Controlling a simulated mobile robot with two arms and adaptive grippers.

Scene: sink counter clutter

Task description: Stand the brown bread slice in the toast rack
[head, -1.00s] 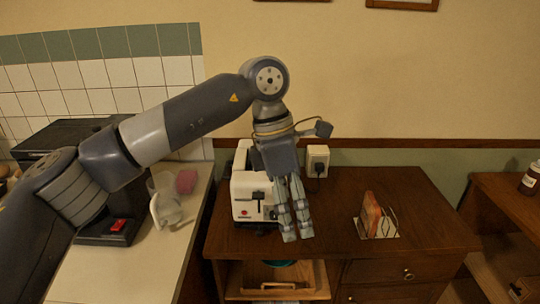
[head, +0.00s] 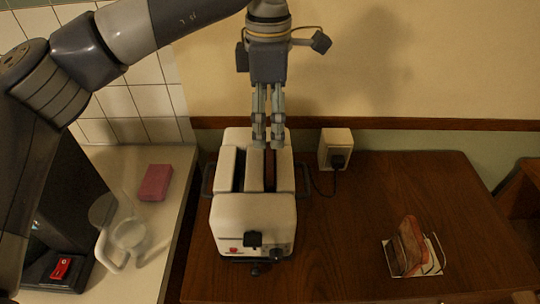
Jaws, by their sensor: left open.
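My left gripper (head: 268,143) is open and points down over the white toaster (head: 254,216). Its fingertips are close to the top of the slots; I cannot tell whether they touch anything. A dark brown strip (head: 270,172) shows in the toaster's right slot, likely the top edge of a bread slice, mostly hidden. The left slot looks dark and empty. The toast rack (head: 433,262) stands at the right of the wooden top, with a pale base and thin wires. A reddish-brown slice (head: 410,246) stands tilted in it. My right gripper is out of view.
A wall socket (head: 336,149) with a black plug and cord sits behind the toaster. On the counter at left are a pink sponge (head: 155,183) and a pale tap-like fitting (head: 128,236). The wooden top (head: 345,225) between toaster and rack is clear.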

